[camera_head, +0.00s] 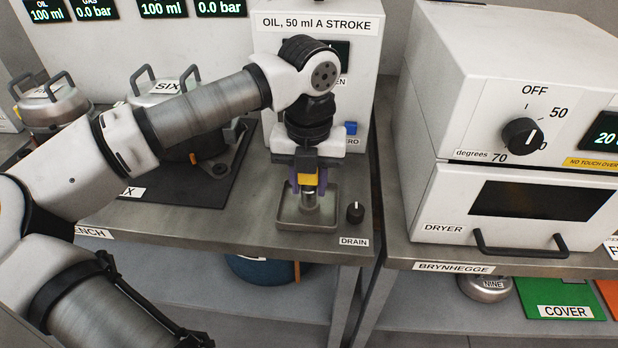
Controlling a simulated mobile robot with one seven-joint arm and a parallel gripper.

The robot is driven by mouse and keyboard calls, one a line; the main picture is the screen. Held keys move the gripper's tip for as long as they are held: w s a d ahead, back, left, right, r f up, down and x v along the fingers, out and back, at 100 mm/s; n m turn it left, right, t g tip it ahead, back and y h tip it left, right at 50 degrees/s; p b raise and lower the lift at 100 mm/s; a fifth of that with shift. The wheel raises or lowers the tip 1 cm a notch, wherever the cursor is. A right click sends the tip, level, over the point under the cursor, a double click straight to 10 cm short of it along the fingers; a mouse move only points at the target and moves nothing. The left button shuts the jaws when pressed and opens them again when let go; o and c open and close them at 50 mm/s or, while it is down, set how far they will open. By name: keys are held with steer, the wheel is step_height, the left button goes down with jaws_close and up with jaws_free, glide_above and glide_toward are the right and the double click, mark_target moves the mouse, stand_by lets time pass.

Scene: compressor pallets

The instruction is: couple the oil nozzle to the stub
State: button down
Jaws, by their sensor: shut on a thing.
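My gripper (309,186) is above the small drain tray at the front of the oil machine (315,20). Its purple-edged jaws are shut on a yellow-topped piece (307,179) that I take to be the oil nozzle. A short metal cylinder (311,197) shows just below the yellow part, over the tray. I cannot tell whether it belongs to the nozzle or stands in the tray.
The drain tray (330,222) and a black drain knob (355,212) are at the bench's front edge. The dryer (452,206) stands to the right across a narrow gap. Another lidded compressor (50,102) is at far left. Bare bench (230,224) lies between mat and tray.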

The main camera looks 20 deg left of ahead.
steer(key=shift+r+p, duration=1.45)
steer(key=shift+r, duration=1.55)
steer(key=shift+a, duration=0.1)
